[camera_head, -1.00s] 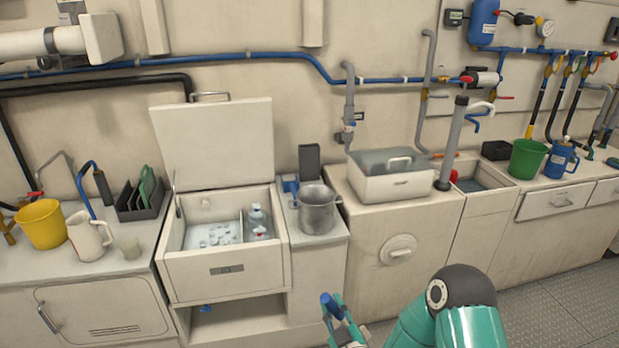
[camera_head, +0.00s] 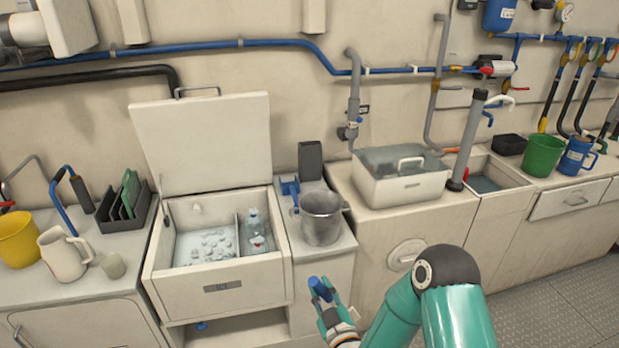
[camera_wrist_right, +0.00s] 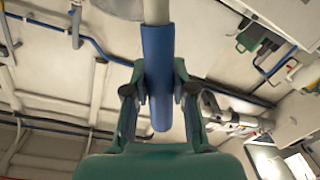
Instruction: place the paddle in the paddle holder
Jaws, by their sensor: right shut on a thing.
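My right gripper (camera_head: 326,298) is in the lower middle of the head view, in front of the counter with the steel pot. It is shut on a blue handle, which I take to be the paddle's (camera_head: 320,289). In the right wrist view the right gripper (camera_wrist_right: 158,92) has its fingers on both sides of this blue handle (camera_wrist_right: 158,60), with a pale shaft beyond it. The paddle's far end is not clearly shown. I cannot tell for certain which thing is the paddle holder; a narrow dark upright box (camera_head: 310,160) stands behind the pot. My left gripper is not in view.
The steel pot (camera_head: 321,218) stands on the narrow counter, beside the open ice box (camera_head: 217,287) with its raised lid (camera_head: 205,140). A lidded white bin (camera_head: 400,188) is to the right. A dark slotted rack (camera_head: 125,218) and white jug (camera_head: 62,252) are left.

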